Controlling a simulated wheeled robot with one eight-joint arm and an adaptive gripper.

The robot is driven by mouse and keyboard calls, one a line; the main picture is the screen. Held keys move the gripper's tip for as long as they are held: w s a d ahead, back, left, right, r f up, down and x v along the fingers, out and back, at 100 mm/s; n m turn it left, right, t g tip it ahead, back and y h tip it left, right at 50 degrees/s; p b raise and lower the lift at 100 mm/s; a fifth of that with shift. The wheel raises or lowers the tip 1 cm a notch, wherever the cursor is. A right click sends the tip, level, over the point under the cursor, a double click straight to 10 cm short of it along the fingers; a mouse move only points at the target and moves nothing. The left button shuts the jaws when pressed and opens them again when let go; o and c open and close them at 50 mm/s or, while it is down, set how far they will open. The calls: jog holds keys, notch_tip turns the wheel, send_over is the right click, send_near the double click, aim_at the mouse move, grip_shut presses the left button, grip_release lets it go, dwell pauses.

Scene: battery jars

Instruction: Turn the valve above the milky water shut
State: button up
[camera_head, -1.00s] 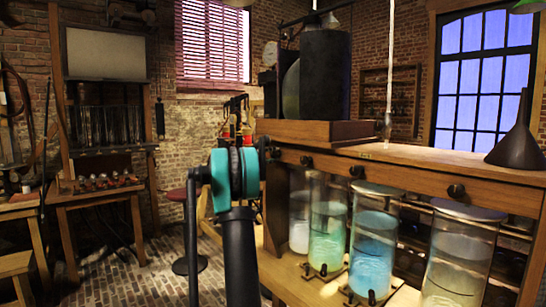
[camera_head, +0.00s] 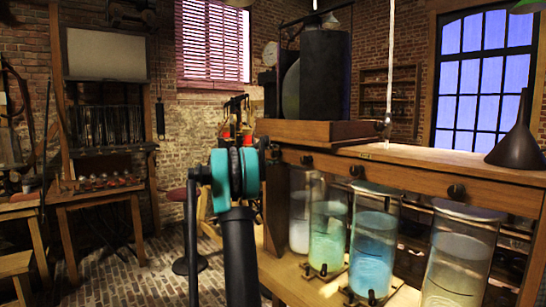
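A jar of whitish, milky water (camera_head: 299,230) stands at the left, far end of the row of glass jars under the wooden bench rail. Its left side is partly covered by a dark post. A small black valve knob (camera_head: 275,152) sits on the rail above it, close to my arm's teal joint in the picture. How far the knob is turned cannot be told. Similar knobs sit above the green jar (camera_head: 327,245), the blue jar (camera_head: 372,255) and the pale yellowish-grey jar (camera_head: 456,268). My arm reaches up at centre; my gripper is not distinguishable in view.
A dark cylinder (camera_head: 325,75) stands in a wooden tray on the bench top (camera_head: 430,162). A dark funnel (camera_head: 517,140) stands at the right. A hanging rod ends above the bench. Brick floor (camera_head: 110,270) is open at the left, before a wooden rack and tables.

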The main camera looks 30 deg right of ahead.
jog(key=a, duration=1.2)
jog(key=shift+s+f, duration=0.45)
